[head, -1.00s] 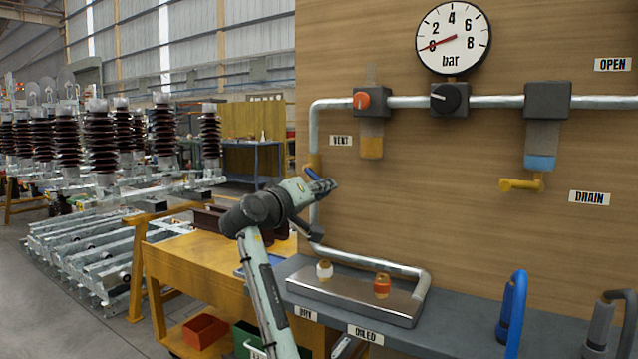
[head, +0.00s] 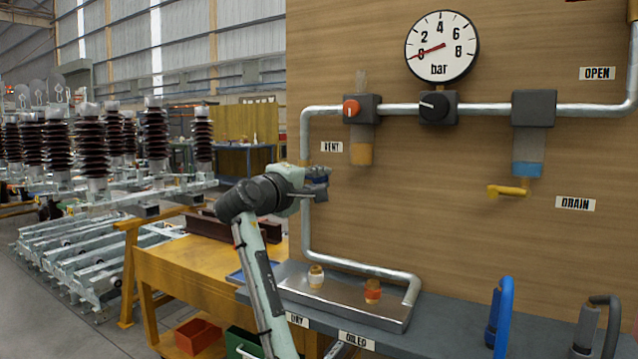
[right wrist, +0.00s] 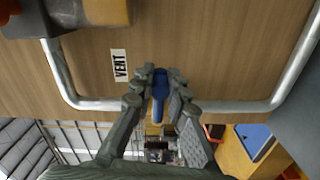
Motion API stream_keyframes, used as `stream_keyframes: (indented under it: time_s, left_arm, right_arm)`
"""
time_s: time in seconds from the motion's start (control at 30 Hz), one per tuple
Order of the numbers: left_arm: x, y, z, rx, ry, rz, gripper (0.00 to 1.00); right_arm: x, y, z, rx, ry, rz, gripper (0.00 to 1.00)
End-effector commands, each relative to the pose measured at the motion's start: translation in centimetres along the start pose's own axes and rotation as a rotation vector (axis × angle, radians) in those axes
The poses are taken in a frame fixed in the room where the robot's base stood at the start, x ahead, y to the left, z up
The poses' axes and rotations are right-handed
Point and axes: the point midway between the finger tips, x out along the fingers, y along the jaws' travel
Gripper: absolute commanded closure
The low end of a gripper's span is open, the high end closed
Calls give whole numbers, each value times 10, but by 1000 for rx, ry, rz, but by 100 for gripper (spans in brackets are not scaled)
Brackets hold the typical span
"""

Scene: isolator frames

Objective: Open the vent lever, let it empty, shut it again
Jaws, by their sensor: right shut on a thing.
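The vent lever (right wrist: 160,85) is blue and sits on a brass valve (head: 307,163) in the upright pipe left of the VENT label (head: 332,147). My right gripper (head: 320,183) is at this lever, and its fingers mostly hide it in the head view. In the right wrist view the fingers (right wrist: 161,80) close on both sides of the blue handle. The round pressure gauge (head: 441,47) above has its red needle at 0. My left gripper is not in view.
A metal tray (head: 340,302) with two small fittings stands on the grey bench below. The yellow drain lever (head: 508,190) is farther right on the wooden panel. Blue (head: 503,315) and grey hooked handles stand at the bench's right. A yellow cart (head: 185,265) is at left.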

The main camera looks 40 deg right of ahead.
Motion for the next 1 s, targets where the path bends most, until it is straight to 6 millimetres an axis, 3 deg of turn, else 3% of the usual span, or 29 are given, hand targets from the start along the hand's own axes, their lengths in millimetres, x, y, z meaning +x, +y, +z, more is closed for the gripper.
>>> stream_keyframes:
  time_s: [0.03, 0.43, 0.47, 0.6, 1.0]
  left_arm:
    - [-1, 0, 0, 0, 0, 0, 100]
    - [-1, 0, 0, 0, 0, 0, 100]
    - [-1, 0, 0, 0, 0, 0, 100]
    - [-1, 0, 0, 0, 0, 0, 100]
    - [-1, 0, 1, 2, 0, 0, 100]
  right_arm:
    - [0, 8, -1, 6, 6, 14, 100]
    - [0, 9, -2, 2, 7, 13, 100]
    - [0, 9, -2, 2, 7, 13, 83]
    - [0, 8, -2, 0, 7, 11, 66]
    - [-6, 3, -2, -5, 6, 5, 64]
